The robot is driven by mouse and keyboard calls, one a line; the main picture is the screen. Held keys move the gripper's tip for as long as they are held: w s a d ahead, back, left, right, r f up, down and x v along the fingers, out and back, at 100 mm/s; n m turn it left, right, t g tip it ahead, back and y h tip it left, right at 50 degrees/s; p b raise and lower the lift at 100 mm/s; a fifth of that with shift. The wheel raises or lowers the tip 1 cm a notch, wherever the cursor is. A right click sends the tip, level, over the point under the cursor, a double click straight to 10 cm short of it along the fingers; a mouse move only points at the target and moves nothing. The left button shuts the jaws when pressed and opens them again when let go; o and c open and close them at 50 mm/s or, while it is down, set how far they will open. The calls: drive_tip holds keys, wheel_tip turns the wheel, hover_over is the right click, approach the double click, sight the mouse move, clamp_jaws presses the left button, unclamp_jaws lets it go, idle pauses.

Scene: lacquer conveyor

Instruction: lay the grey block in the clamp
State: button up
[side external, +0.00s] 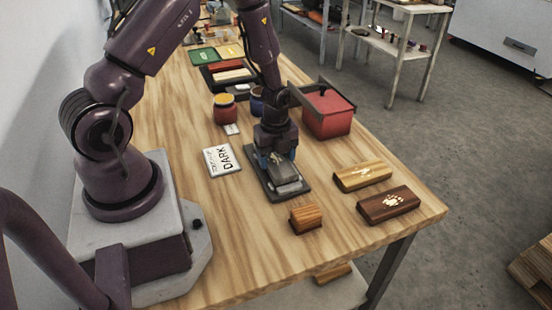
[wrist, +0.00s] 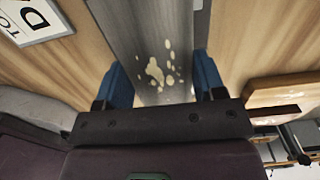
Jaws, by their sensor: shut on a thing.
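My gripper (side external: 277,158) points down at the middle of the table, over a dark flat base that looks like the clamp (side external: 305,187). A grey block (side external: 287,181) shows under the fingers, low over this base; whether it touches the base I cannot tell. In the wrist view my gripper's blue fingers (wrist: 160,72) stand on either side of the grey block (wrist: 150,28), which has cream spots on its face. My gripper is shut on this block. The fingers and the block hide much of the clamp.
A small wooden block (side external: 306,219) lies in front of the clamp. A light wood block (side external: 362,176) and a dark brown block (side external: 388,204) lie to the right. A red box (side external: 328,118), jars (side external: 224,108) and a "DARK" card (side external: 222,160) are nearby.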

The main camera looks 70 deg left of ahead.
drive_tip(key=shift+f, duration=0.35)
drive_tip(key=shift+f, duration=0.1)
drive_tip(key=o, duration=1)
wheel_tip(320, 180, up, 12)
wheel_tip(320, 180, up, 14)
drive_tip(key=n+t, duration=0.3)
drive_tip(key=n, duration=0.5)
hover_over(276, 159)
drive_tip(key=s+d, duration=0.3)
drive_tip(key=d, duration=0.4)
drive_tip(key=shift+s+d+r+n+t, duration=0.45)
drive_tip(key=shift+s+d+r+n, duration=0.5)
drive_tip(key=shift+s+r+n, duration=0.5)
drive_tip(key=shift+s+d+r+n+t, duration=0.4)
drive_tip(key=shift+s+d+r+n, duration=0.6)
drive_tip(key=shift+s+n, duration=0.8)
drive_tip(key=shift+s+d+r+n+t, duration=0.45)
drive_tip(key=shift+s+d+r+n, duration=0.45)
drive_tip(key=shift+s+r+n, duration=0.7)
